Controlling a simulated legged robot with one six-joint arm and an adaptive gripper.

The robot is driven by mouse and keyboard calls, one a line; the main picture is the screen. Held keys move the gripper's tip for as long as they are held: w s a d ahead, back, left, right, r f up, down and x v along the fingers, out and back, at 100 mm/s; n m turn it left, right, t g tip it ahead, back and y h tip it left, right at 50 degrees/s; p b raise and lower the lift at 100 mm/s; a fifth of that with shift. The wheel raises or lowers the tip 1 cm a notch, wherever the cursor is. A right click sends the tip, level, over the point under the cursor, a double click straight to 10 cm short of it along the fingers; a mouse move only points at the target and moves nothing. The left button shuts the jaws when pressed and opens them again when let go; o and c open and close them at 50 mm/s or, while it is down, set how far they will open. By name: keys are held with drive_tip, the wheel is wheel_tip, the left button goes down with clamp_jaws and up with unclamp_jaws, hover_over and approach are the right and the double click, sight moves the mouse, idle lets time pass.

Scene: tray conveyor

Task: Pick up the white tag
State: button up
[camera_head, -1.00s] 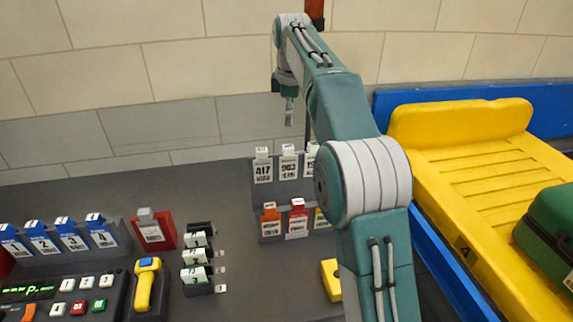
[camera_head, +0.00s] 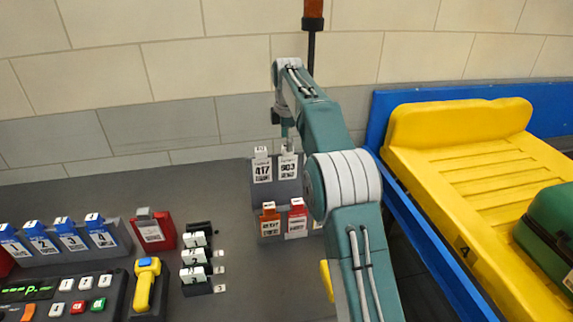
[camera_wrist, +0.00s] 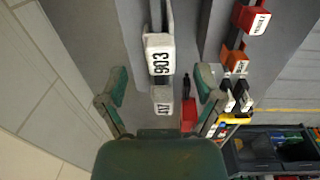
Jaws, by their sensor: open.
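Two white tags show in the head view: the tag marked 417 (camera_head: 262,168) and the tag marked 903 (camera_head: 288,168), side by side in the upper row of a grey rack (camera_head: 282,199). In the wrist view, tag 903 (camera_wrist: 160,58) and tag 417 (camera_wrist: 162,101) lie one behind the other between the fingers. My gripper (camera_wrist: 162,80) is open and empty, its fingers on either side of that line. In the head view my gripper (camera_head: 288,138) is just above tag 903. Contact cannot be told. My arm hides the rack's right side.
Orange (camera_head: 270,222) and red tags (camera_head: 297,220) hang in the lower row. Blue tags (camera_head: 59,236), a red box (camera_head: 154,232) and a keypad (camera_head: 78,296) stand left. A yellow conveyor tray (camera_head: 470,150) is right. Tiled wall rises behind.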

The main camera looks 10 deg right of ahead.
sight(286, 154)
drive_tip(key=f, duration=0.4)
drive_tip(key=shift+w+d, duration=0.1)
drive_tip(key=shift+w, duration=0.1)
drive_tip(key=shift+f, duration=0.5)
clamp_jaws()
